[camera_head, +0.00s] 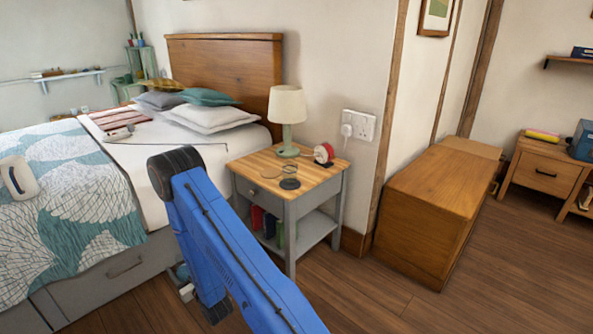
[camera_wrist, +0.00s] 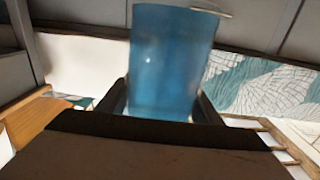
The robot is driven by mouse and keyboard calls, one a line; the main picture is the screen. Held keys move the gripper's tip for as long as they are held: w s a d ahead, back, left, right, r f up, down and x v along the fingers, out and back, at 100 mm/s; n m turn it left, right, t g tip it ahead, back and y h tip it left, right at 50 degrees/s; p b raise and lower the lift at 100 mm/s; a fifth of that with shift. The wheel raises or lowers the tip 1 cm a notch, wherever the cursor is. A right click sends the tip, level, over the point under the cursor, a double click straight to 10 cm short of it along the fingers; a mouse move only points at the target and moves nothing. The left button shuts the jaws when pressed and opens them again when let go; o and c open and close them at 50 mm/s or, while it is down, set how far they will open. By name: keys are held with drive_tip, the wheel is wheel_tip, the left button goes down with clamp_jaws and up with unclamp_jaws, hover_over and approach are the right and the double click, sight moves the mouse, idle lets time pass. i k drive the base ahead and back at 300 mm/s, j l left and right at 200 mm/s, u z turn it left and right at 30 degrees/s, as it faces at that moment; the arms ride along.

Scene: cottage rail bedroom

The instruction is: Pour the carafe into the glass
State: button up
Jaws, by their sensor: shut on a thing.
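My gripper (camera_wrist: 160,108) is shut on the blue-tinted, see-through carafe (camera_wrist: 172,60), which stands between the two dark fingers in the wrist view. A thin bright rim or handle piece shows at its top edge. In the head view my blue arm reaches up and bends down beside the bed, hiding most of the gripper and carafe. The clear glass (camera_head: 289,170) stands on the nightstand (camera_head: 262,161), at or just behind a dark round coaster (camera_head: 290,184). My gripper is apart from the glass, low and to its left.
A wooden chest (camera_head: 435,205) stands right. Floor between nightstand and chest is clear.

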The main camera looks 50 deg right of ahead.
sight(290, 174)
drive_tip(key=k+z, duration=0.35)
drive_tip(key=z, duration=2.3)
drive_tip(key=k+j, duration=0.2)
drive_tip(key=j, duration=0.2)
drive_tip(key=k+j+z, duration=0.1)
drive_tip(key=j, duration=0.35)
drive_tip(key=k+j, duration=0.25)
drive_tip(key=j, duration=0.15)
drive_tip(key=k+j+z, duration=0.1)
drive_tip(key=j, duration=0.3)
drive_tip(key=k, duration=0.1)
